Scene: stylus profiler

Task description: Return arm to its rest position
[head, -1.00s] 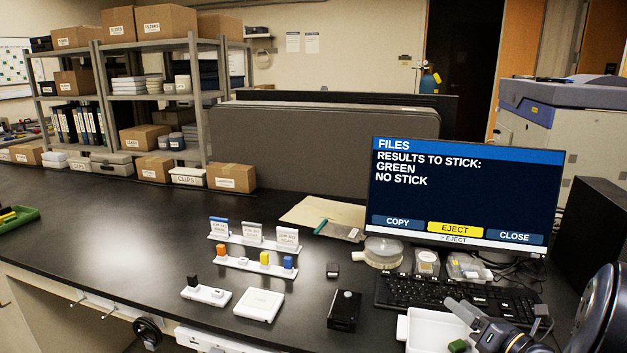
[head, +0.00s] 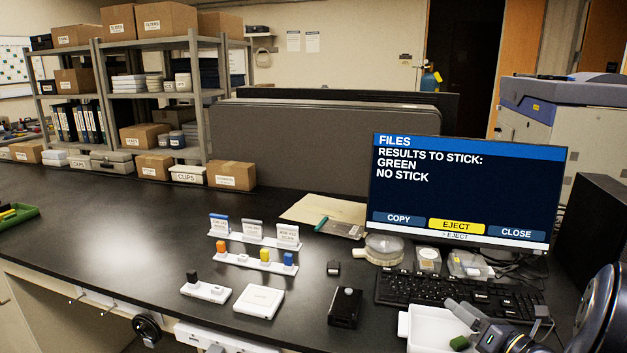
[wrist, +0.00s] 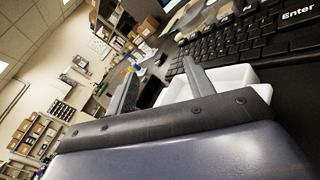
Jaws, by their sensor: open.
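My gripper (wrist: 158,84) shows in the wrist view with its two grey fingers spread apart and nothing between them. In the head view my arm's end is at the lower right, over the right part of the white tray (head: 416,328) and in front of the keyboard (head: 410,289). The tray also shows behind the fingers in the wrist view (wrist: 232,77). A dark green piece (head: 460,342) is at the tray, beside my gripper. The monitor (head: 465,190) reads "RESULTS TO STICK: GREEN, NO STICK", with EJECT highlighted yellow.
A black box (head: 345,307), a white square pad (head: 259,301) and a white holder with a black piece (head: 206,291) stand on the dark bench. A rack (head: 254,262) holds orange, yellow and blue pieces. The bench's left part (head: 110,230) is mostly clear.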

